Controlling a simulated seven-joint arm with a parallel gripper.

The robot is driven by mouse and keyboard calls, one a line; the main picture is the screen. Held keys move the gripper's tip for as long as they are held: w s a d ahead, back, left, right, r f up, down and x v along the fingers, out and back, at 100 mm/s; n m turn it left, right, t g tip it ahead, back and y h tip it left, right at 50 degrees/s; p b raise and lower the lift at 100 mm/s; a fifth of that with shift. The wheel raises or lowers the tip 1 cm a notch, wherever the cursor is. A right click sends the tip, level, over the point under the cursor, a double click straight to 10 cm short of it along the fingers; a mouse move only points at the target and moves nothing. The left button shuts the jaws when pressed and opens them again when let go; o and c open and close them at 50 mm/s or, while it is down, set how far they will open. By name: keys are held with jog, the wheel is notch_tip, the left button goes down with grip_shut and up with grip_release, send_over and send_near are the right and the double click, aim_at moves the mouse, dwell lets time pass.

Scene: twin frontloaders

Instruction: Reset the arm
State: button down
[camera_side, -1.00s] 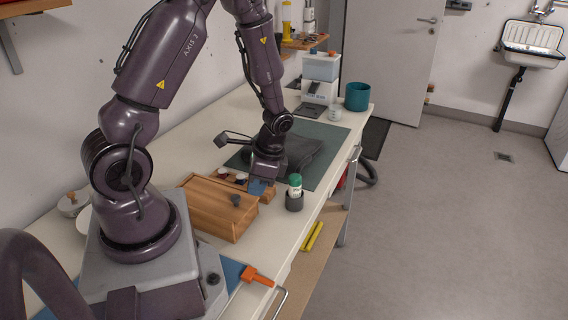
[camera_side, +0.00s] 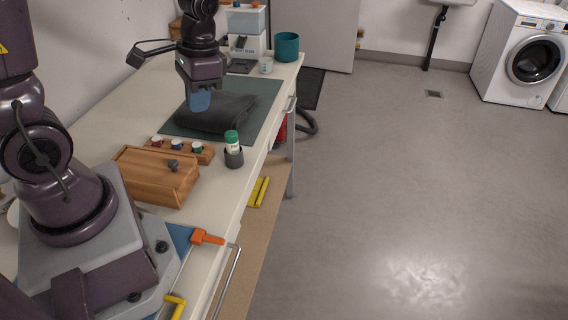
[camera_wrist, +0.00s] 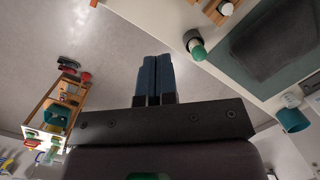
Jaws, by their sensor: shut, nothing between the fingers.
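My gripper (camera_side: 199,100) hangs from my arm above the work table (camera_side: 105,110), over the dark folded cloth in the side view. Its blue fingers are closed together with nothing between them; they also show pressed side by side in the wrist view (camera_wrist: 154,75). The dark grey cloth (camera_side: 222,115) lies on the green mat (camera_side: 262,90). The gripper appears raised a little above the cloth.
A wooden box (camera_side: 155,180) with a dark knob stands near my base. A small wooden rack (camera_side: 180,148) and a dark cup holding a green-capped bottle (camera_side: 231,138) are nearby. A teal pot (camera_side: 287,47) stands at the back. A washing machine (camera_side: 525,55) stands at the far right.

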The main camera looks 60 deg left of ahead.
jog(key=s+d+r+t, duration=0.5)
jog(key=d+r+t, duration=0.2)
jog(key=r, duration=0.6)
jog(key=shift+s+d+h, duration=0.15)
jog(key=shift+d+h, duration=0.15)
jog(key=shift+d, duration=0.8)
